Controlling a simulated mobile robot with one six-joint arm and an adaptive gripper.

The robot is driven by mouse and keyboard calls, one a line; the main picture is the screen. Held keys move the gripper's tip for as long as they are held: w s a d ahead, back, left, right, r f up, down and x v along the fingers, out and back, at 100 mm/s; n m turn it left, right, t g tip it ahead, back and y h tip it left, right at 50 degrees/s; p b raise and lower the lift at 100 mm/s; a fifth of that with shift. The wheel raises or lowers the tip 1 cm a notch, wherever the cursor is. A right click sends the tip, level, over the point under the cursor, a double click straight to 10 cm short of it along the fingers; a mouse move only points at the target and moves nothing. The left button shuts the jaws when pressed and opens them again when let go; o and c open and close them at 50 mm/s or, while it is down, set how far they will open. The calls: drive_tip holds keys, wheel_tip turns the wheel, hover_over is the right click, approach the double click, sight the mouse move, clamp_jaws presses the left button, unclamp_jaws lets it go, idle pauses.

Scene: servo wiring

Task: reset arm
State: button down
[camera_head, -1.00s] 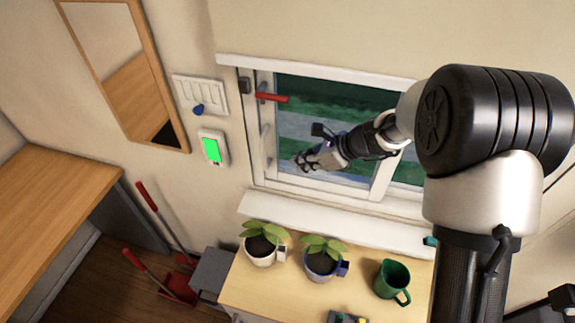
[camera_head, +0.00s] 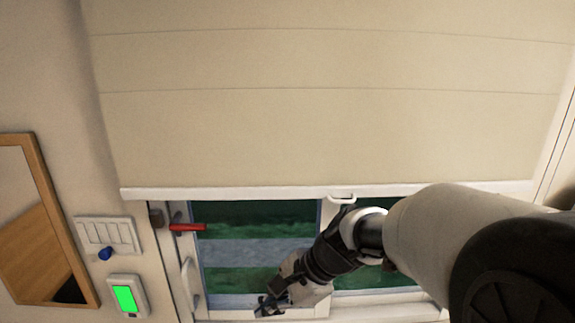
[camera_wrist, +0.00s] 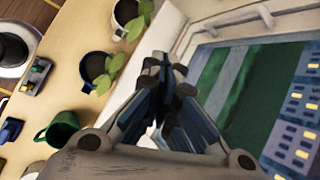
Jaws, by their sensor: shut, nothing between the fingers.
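My arm reaches in from the right in the head view. My gripper (camera_head: 268,303) is in front of the lower part of the window (camera_head: 258,245), pointing left and down. In the wrist view my gripper (camera_wrist: 165,75) has its fingers together with nothing held between them. The window pane (camera_wrist: 240,90) shows to the right of the fingers there. Whether my gripper touches the window cannot be told.
A lowered blind (camera_head: 330,110) covers the upper window. A red handle (camera_head: 187,228), a switch panel (camera_head: 106,235) and a green-screen device (camera_head: 127,297) are left of it. The wrist view shows potted plants (camera_wrist: 97,68), a green mug (camera_wrist: 60,130) and a small button box (camera_wrist: 36,77).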

drive_tip(key=s+d+f+n+t+h+b, duration=0.1)
drive_tip(key=s+d+f+n+h+b, duration=0.2)
drive_tip(key=s+d, duration=0.6)
drive_tip(key=s+d+f+n+t+h+b, duration=0.2)
drive_tip(key=s+d+n+b, duration=0.5)
drive_tip(key=s, duration=0.4)
wheel_tip(320, 180, down, 2)
drive_tip(key=d+n+h, duration=0.1)
drive_tip(key=n, duration=0.1)
drive_tip(key=shift+s+d+f+n+h+b, duration=0.15)
drive_tip(key=shift+s+d+n+h+b, duration=0.05)
drive_tip(key=shift+d+n+h+b, duration=0.2)
